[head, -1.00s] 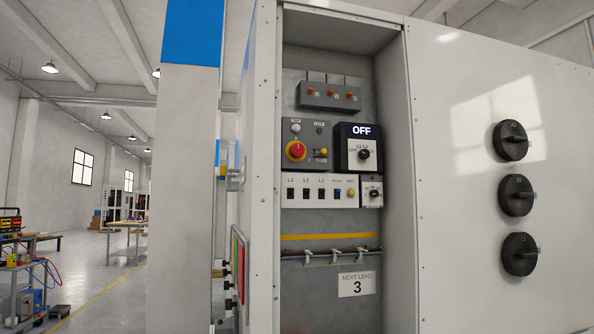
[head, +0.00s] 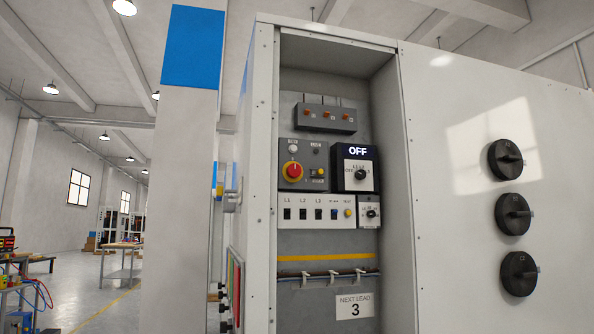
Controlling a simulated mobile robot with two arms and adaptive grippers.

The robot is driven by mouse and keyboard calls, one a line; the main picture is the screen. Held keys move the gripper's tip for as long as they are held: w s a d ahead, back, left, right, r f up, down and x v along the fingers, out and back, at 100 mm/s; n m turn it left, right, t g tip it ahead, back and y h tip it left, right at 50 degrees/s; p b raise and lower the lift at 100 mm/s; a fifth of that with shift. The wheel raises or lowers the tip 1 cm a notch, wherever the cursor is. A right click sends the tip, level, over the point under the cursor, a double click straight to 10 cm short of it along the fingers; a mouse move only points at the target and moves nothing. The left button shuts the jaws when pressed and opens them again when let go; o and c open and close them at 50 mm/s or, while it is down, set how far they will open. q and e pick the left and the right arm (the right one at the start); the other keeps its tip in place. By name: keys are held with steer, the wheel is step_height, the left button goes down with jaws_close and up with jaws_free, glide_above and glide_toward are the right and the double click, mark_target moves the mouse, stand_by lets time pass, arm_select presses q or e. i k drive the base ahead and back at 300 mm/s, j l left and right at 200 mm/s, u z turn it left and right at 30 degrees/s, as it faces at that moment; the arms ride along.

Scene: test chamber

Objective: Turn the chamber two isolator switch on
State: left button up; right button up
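A grey cabinet with an open recess holds the switchgear. In it, a black-and-white switch unit (head: 355,168) has a black rotary knob (head: 361,174) and a sign above it reading OFF. A smaller rotary switch (head: 371,212) sits below it. Three large black rotary handles (head: 505,159), (head: 513,214), (head: 519,273) are stacked on the white panel at right; their markings are too small to read. I cannot tell which of these is the chamber two isolator. Neither gripper is in view.
A row marked L1, L2, L3 (head: 317,212) lies below, above a NEXT LEAD 3 label (head: 355,305). A blue-topped white column (head: 185,170) stands left. Workshop floor shows beyond.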

mark_target(295, 171)
steer(key=k+l+u, duration=0.1)
steer(key=l+u, duration=0.2)
steer(key=l, duration=0.85)
steer(key=i+l+u, duration=0.1)
steer(key=l, duration=0.25)
steer(key=i+l+u, duration=0.1)
steer(key=i+l, duration=0.2)
steer(key=l, duration=0.1)
